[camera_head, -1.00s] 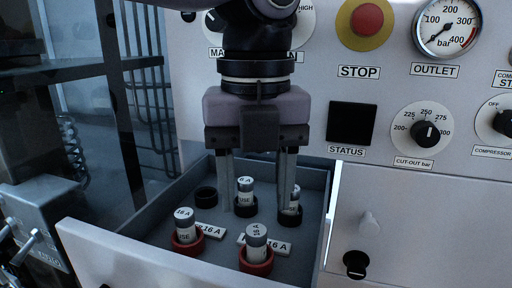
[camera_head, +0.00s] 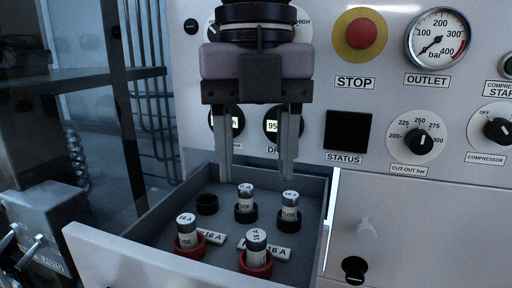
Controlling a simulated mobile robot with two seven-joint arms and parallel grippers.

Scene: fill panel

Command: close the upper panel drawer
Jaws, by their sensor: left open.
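The upper panel drawer (camera_head: 150,262) is pulled out of the white panel in the head view. Its front wall is at the lower left. Inside stand several fuses, two in red holders, such as the front fuse (camera_head: 256,247), and two in black holders, such as the back fuse (camera_head: 245,198). One black holder (camera_head: 207,204) is empty. My left gripper (camera_head: 258,178) points down above the back part of the drawer. Its two fingers are apart with nothing between them, and the fingertips are above the fuses. My right gripper is not in view.
The panel (camera_head: 400,205) carries a red stop button (camera_head: 361,33), an outlet gauge (camera_head: 438,38), a cut-out knob (camera_head: 419,140) and a black status window (camera_head: 348,132). A closed lower compartment with a latch (camera_head: 354,268) is right of the drawer. A grey box (camera_head: 48,225) stands at the left.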

